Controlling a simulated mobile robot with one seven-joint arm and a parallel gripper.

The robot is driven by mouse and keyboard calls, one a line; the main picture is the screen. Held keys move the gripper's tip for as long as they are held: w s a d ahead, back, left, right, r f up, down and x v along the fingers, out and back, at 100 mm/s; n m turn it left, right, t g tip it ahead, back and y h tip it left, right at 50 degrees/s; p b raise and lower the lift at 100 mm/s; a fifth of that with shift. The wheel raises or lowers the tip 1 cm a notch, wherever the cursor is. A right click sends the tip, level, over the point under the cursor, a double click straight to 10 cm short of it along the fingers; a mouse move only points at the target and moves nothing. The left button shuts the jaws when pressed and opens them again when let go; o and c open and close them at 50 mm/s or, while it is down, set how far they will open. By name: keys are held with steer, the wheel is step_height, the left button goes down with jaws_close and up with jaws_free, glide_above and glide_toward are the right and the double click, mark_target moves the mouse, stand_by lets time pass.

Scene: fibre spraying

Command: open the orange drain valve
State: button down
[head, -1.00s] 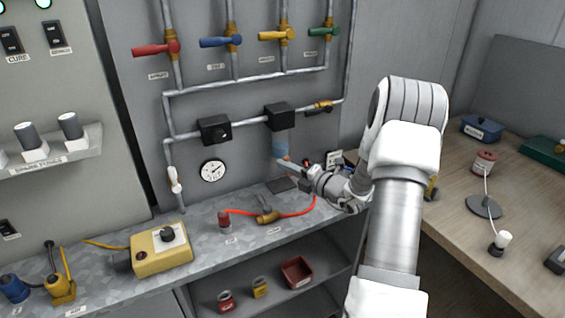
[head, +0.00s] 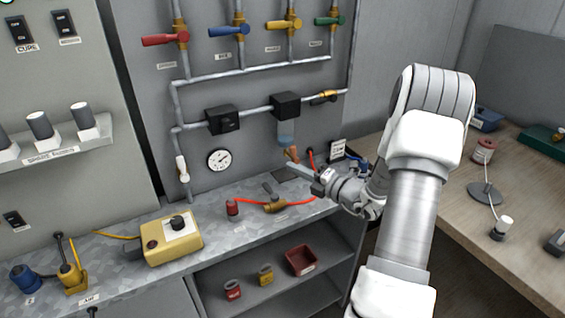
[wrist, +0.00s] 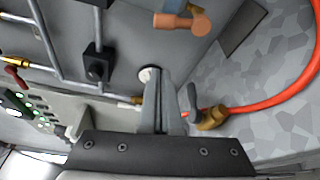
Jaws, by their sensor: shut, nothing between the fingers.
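The orange drain valve (head: 291,154) hangs under the blue-tinted filter bowl (head: 285,132) below the right black pipe unit. In the wrist view the valve (wrist: 183,22) shows at the top, right of centre, with a rounded end and a stubby handle. My gripper (head: 288,167) is just below the valve in the head view; whether they touch is hard to tell there. In the wrist view my gripper (wrist: 160,74) has its fingers together, with nothing between them. The valve there lies beyond the fingertips, clear of them.
A brass hose valve (head: 274,206) with an orange-red hose lies on the grey bench (head: 130,262) below my gripper. A dial gauge (head: 219,160) is on the wall at left. A yellow box (head: 172,241) stands farther left. Wall pipes run above.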

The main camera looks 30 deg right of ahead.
steer(key=shift+v, duration=2)
steer(key=shift+a, duration=0.1)
